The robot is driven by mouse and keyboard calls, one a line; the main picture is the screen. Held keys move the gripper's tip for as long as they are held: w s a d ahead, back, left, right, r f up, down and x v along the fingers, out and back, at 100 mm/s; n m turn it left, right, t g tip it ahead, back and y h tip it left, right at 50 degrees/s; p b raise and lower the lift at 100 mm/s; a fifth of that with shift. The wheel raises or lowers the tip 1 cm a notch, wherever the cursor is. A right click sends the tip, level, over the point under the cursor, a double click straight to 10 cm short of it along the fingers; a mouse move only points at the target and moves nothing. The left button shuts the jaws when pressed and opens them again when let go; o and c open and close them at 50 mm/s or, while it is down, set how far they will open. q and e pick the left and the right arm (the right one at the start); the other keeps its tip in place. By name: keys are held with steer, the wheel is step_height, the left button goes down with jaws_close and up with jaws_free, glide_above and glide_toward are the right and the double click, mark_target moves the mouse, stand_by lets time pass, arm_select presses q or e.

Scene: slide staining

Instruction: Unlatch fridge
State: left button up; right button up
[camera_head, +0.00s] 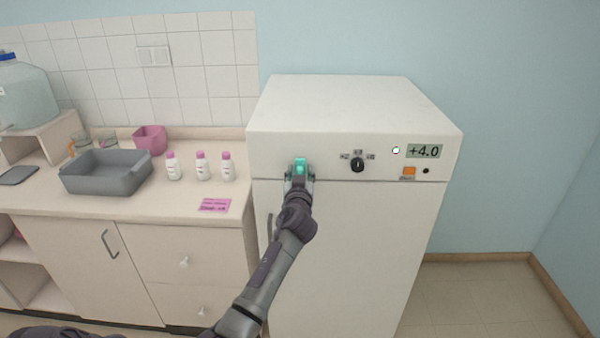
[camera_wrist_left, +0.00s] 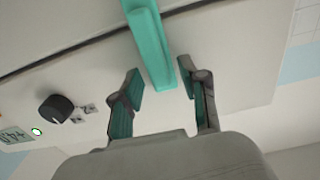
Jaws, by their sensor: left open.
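The white fridge (camera_head: 340,230) stands right of the counter with its door closed. A teal latch (camera_head: 301,165) sits at the upper left of its front, across the seam between door and top panel. My left gripper (camera_head: 300,177) is at the latch in the head view and hides its lower part. In the left wrist view the teal latch (camera_wrist_left: 150,45) runs down toward the space between the open fingers (camera_wrist_left: 160,88). The fingers stand on either side of its end, with gaps showing. My right gripper is not in view.
The fridge panel has a black knob (camera_head: 358,165), a +4.0 display (camera_head: 423,151) and an orange switch (camera_head: 408,171). A door handle (camera_head: 270,226) is partly behind my arm. Left, the counter (camera_head: 120,198) holds a grey tray (camera_head: 105,182) and bottles (camera_head: 201,168). Floor at right is clear.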

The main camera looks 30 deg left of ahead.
arm_select(q)
steer(key=c, duration=0.7)
jaws_close()
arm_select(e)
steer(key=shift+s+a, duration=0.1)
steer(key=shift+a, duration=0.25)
